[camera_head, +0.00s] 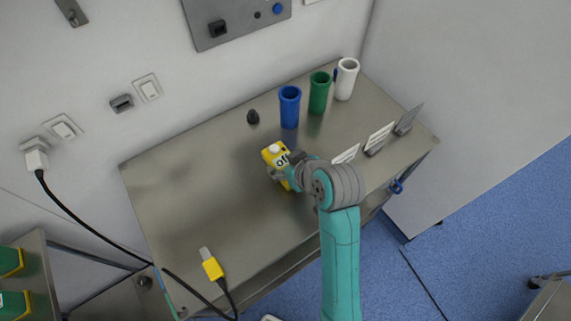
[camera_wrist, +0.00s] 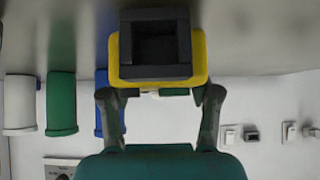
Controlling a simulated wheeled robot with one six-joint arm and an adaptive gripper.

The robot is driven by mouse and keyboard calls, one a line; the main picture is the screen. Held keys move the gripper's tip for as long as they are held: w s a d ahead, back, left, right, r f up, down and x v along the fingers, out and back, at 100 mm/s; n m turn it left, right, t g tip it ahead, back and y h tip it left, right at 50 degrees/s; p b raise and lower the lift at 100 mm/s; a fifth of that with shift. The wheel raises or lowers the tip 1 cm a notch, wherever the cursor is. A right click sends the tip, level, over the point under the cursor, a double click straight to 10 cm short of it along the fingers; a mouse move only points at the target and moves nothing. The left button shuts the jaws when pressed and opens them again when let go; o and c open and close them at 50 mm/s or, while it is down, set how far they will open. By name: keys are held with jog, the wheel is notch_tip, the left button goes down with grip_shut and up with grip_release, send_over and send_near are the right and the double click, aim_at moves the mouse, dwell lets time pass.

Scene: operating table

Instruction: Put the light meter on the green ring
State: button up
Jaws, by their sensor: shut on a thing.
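The light meter (camera_head: 274,153) is a yellow box with a white knob on top and dark lettering on its face. My gripper (camera_head: 287,172) is shut on it over the middle of the table. In the wrist view the light meter (camera_wrist: 205,58) sits between the two fingers of my gripper (camera_wrist: 160,92), its dark square recess facing the camera. I cannot tell whether it touches the table. A green tube with a round open rim (camera_head: 319,93) stands at the back, and it also shows in the wrist view (camera_wrist: 62,103). No separate flat green ring is visible.
A blue tube (camera_head: 289,108) and a white tube (camera_head: 346,80) stand either side of the green one. A small dark knob (camera_head: 253,117) is left of them. Cards on stands (camera_head: 380,138) line the right side. A yellow plug (camera_head: 212,268) lies front left. The table's left half (camera_head: 185,190) is mostly clear.

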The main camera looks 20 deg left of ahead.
jog(key=shift+f, duration=0.35)
jog(key=shift+f, duration=0.1)
jog(key=o, duration=1.4)
jog(key=shift+o, duration=0.2)
jog(key=v, duration=1)
jog(key=shift+d+r, duration=0.2)
jog(key=shift+r, duration=0.15)
jog(key=shift+o, duration=0.4)
jog(key=shift+s+d+r, duration=0.25)
jog(key=shift+d+r, duration=0.05)
jog(key=x, duration=0.6)
jog(key=shift+r+x, duration=0.2)
jog(key=shift+x, duration=2.65)
